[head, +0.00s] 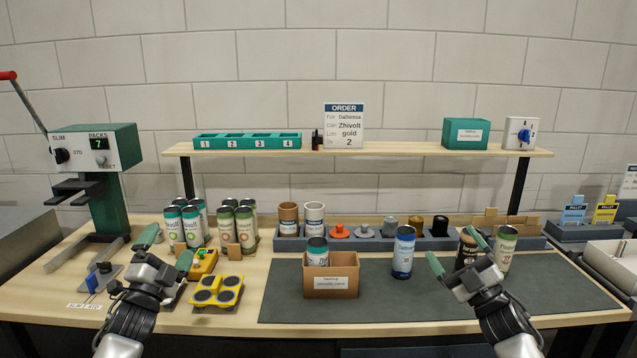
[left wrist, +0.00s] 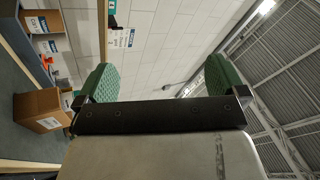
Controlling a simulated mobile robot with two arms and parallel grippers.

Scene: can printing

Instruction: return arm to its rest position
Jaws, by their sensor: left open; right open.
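My left gripper (head: 166,252) is open and empty, raised over the left front part of the table, near the yellow device. In the left wrist view its two green fingertips (left wrist: 153,80) stand wide apart with only wall and ceiling between them. My right gripper (head: 455,252) is open over the right part of the dark mat. I see no can held; whether the right fingers touch the dark can cannot be told.
A cardboard box (head: 331,285) with a can in it and a blue can (head: 403,252) stand on the mat (head: 400,305). Several cans (head: 193,226) stand at the left behind a yellow four-pad tray (head: 217,290). A green press (head: 110,190) stands far left. A shelf (head: 360,150) spans the back.

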